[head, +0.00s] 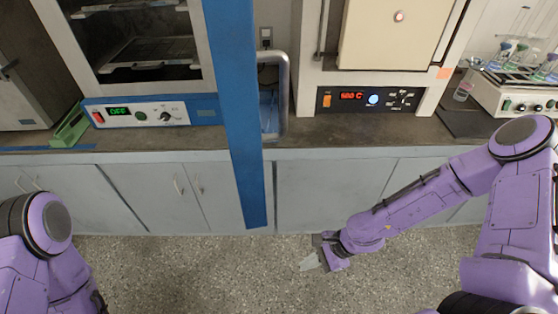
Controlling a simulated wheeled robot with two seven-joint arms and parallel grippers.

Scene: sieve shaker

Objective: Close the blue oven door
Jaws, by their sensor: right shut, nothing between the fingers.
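The blue oven (140,112) stands on the counter at the left, with a white control panel and a green lit display. Its blue door (240,120) stands wide open, sticking out toward me and seen nearly edge-on. A grey bar handle (284,95) shows on the door's right side. The oven's dark inside with wire shelves is in plain view. My right gripper (311,263) is shut and empty, low in front of the cabinets, to the right of and below the door's near end, apart from it. My left arm shows at the bottom left; its gripper is out of view.
A cream furnace (365,92) with a red display stands right of the door. A green object (70,128) lies left of the oven. Floor (200,265) before the cabinets is clear.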

